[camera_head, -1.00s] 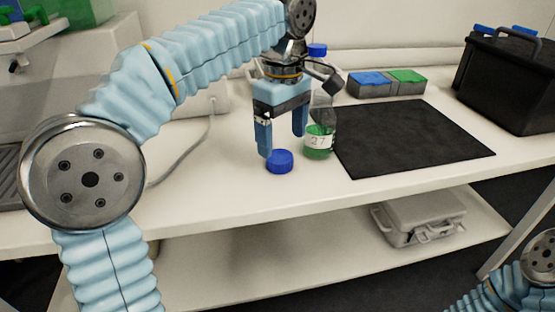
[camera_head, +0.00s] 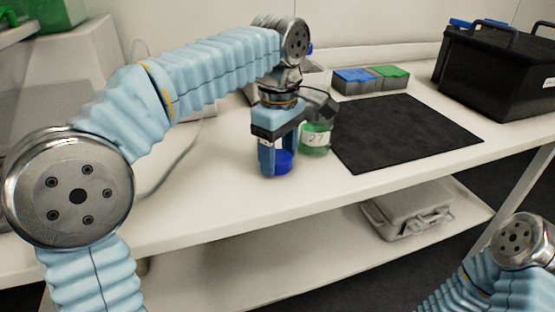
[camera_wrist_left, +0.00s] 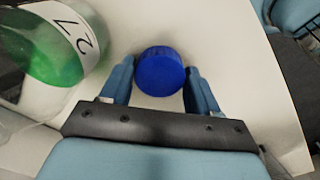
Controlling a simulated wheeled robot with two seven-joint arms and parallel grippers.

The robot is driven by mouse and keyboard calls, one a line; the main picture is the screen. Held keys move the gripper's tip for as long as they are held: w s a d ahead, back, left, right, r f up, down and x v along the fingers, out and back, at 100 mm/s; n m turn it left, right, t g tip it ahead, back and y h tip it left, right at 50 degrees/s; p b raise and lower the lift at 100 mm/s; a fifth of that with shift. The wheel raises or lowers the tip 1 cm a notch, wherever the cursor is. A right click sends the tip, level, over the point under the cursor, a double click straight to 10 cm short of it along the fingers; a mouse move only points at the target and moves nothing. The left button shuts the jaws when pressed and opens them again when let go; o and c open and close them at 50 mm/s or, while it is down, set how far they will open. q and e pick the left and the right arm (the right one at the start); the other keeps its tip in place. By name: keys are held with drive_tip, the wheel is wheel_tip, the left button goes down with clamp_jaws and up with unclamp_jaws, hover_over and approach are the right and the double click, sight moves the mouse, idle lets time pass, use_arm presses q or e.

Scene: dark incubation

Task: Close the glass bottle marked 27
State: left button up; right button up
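The glass bottle marked 27 (camera_head: 316,138) stands upright on the bench, with green liquid inside and its top partly hidden by my left gripper and wrist. It also shows at the upper left of the left wrist view (camera_wrist_left: 55,50). A blue screw cap (camera_head: 284,162) lies on the bench left of the bottle. In the left wrist view the cap (camera_wrist_left: 160,71) is between the fingertips. My left gripper (camera_head: 279,165) points down around it, open, with only a sliver of space on either side. My right gripper is out of view.
A black mat (camera_head: 405,135) lies right of the bottle. Behind it is a rack with blue and green blocks (camera_head: 370,80). A black box (camera_head: 500,70) stands at the far right. A grey case (camera_head: 408,210) is on the lower shelf. Bench in front of the cap is clear.

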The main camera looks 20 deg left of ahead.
sight(279, 156)
use_arm(q)
drive_tip(key=c, duration=0.6)
drive_tip(key=shift+r, duration=0.1)
drive_tip(key=shift+r, duration=0.25)
wheel_tip(279, 156, up, 3)
drive_tip(key=shift+f+p, duration=0.1)
drive_tip(key=shift+p, duration=0.35)
drive_tip(key=s+d+r, duration=0.1)
drive_tip(key=s+r, duration=0.2)
drive_tip(key=s, duration=0.1)
drive_tip(key=s+d+r, duration=0.1)
drive_tip(key=s+r, duration=0.2)
drive_tip(key=s, duration=0.2)
drive_tip(key=s+d+r, duration=0.1)
drive_tip(key=s+r, duration=0.2)
drive_tip(key=s, duration=0.1)
drive_tip(key=shift+s+d+r, duration=0.25)
drive_tip(key=shift+d, duration=0.1)
